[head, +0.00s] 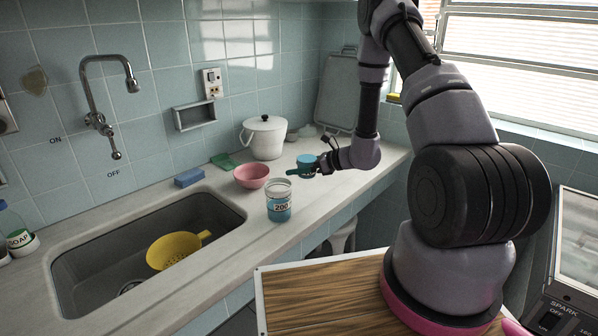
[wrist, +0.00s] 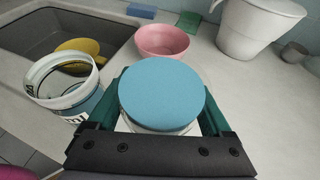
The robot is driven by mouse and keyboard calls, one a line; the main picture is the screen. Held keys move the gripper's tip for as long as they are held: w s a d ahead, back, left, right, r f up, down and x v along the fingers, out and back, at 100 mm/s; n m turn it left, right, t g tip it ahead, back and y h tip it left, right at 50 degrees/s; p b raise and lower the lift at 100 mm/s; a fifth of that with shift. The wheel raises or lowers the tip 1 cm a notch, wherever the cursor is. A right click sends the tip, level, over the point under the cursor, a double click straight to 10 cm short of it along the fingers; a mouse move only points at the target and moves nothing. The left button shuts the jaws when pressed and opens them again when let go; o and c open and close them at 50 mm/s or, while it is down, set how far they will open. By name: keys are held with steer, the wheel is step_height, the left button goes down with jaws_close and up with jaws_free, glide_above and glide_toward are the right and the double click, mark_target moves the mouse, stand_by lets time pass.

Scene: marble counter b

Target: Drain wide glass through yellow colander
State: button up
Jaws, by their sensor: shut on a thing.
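My gripper (head: 299,172) is shut on a short, wide vessel with a blue round top (head: 307,160), which I take to be the wide glass. In the wrist view its flat blue top (wrist: 160,94) sits between the green fingers. I cannot tell whether this blue is a lid or the contents. The vessel is upright over the counter, right of the pink bowl; whether it touches the counter is unclear. The yellow colander (head: 175,250) lies in the sink at left, its handle toward the right; it also shows in the wrist view (wrist: 78,46).
A clear jar marked 200 (head: 279,203) with blue contents stands between gripper and sink. Behind are a pink bowl (head: 251,175), a white lidded pot (head: 265,138), a blue sponge (head: 189,177) and a green cloth (head: 224,161). A tap (head: 110,75) overhangs the sink (head: 215,225).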

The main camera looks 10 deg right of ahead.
steer(key=shift+r, duration=0.35)
steer(key=shift+w+d+r, duration=0.15)
steer(key=shift+r, duration=0.05)
steer(key=d+r+m+t+h, duration=0.2)
steer(key=d+r, duration=0.3)
steer(key=r, duration=0.4)
steer(key=d+r+m+t+h, duration=0.3)
steer(key=d+r+m+h, duration=0.1)
steer(key=r, duration=0.5)
steer(key=shift+d+r+m+h, duration=0.25)
steer(key=shift+d+m+h, duration=0.15)
steer(key=shift+d+m, duration=0.5)
